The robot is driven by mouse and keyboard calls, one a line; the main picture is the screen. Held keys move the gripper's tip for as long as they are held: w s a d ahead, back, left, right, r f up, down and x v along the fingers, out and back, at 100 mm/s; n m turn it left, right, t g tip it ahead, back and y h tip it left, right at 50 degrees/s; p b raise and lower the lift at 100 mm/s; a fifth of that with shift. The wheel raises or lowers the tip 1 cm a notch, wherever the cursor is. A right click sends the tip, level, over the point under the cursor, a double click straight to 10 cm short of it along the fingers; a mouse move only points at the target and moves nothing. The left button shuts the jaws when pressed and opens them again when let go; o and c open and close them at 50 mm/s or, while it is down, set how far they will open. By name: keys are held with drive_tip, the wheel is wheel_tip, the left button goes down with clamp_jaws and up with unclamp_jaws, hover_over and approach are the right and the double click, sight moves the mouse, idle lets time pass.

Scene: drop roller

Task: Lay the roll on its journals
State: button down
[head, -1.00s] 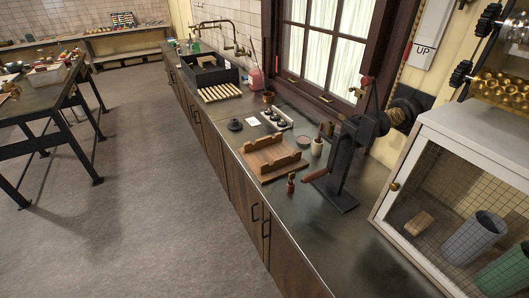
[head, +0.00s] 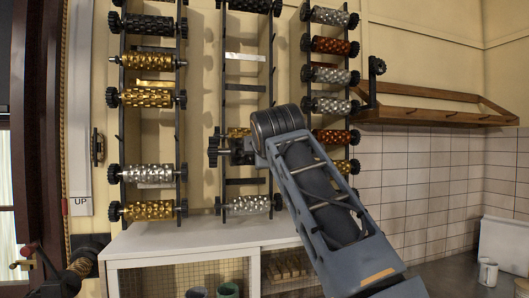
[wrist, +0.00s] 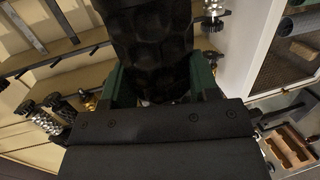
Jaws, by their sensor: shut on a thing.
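In the wrist view a dark roll (wrist: 152,45) with a honeycomb pattern fills the space between the green fingers of my gripper (wrist: 160,82), which is shut on it. Its ends are not clear there. In the head view my gripper (head: 242,151) is in front of the wall racks, mostly hidden by my wrist. A dark toothed gear (head: 213,151) shows at its left, apparently an end of the held roll. A wooden cradle with notched sides (wrist: 290,146) shows small at the wrist view's lower right, away from my gripper; it is outside the head view.
Wall racks hold gold, silver, copper and dark rolls, such as a gold one (head: 148,97) and a copper one (head: 331,46). A white cabinet (head: 180,242) stands below. A wooden shelf (head: 435,112) is at right. The crank stand (head: 75,270) shows at lower left.

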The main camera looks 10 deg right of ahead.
drive_tip(key=shift+s+r, duration=0.15)
drive_tip(key=shift+s, duration=0.3)
drive_tip(key=shift+w+g, duration=0.4)
drive_tip(key=shift+w, duration=0.1)
drive_tip(key=shift+s+d, duration=0.2)
drive_tip(key=shift+s, duration=0.1)
drive_tip(key=shift+w+a+g+y, duration=0.15)
drive_tip(key=shift+g+y, duration=0.15)
